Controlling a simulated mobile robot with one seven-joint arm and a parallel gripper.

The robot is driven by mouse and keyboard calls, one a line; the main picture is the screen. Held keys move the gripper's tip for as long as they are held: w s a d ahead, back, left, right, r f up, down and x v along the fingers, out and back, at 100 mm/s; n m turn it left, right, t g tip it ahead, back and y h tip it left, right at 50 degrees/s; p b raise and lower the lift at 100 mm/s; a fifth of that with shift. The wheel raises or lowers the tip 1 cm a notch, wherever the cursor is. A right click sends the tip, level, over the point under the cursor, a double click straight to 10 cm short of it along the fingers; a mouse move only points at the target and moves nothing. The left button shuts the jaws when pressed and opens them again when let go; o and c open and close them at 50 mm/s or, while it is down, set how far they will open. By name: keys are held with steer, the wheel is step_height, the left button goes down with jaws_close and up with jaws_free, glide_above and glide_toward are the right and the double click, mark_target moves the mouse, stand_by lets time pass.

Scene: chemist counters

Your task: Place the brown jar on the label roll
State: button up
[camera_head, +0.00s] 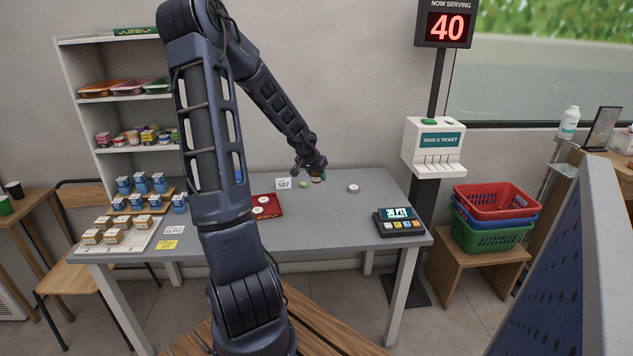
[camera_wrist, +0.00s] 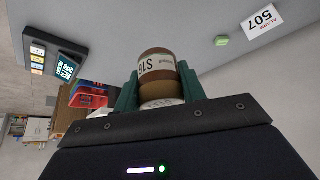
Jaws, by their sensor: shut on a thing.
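The brown jar (camera_wrist: 152,52) with a white label is between the green fingers of my gripper (camera_wrist: 160,92) in the wrist view. The fingers are shut on its sides. A pale edge shows by the jar near the gripper body; I cannot tell whether it is the lid. In the head view my gripper (camera_head: 317,168) holds the jar (camera_head: 317,179) over the back part of the grey table, and the jar is small there. The white round label roll (camera_head: 353,188) lies on the table to the right of the jar, apart from it. I cannot make out the roll in the wrist view.
A 507 card (camera_head: 284,183) and a small green item (camera_head: 304,184) are left of the jar. A red tray (camera_head: 266,207) with round white items lies nearer. A payment terminal (camera_head: 399,222) stands at the right front. The tabletop around the roll is clear.

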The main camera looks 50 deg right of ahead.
steer(key=shift+r, duration=1.4)
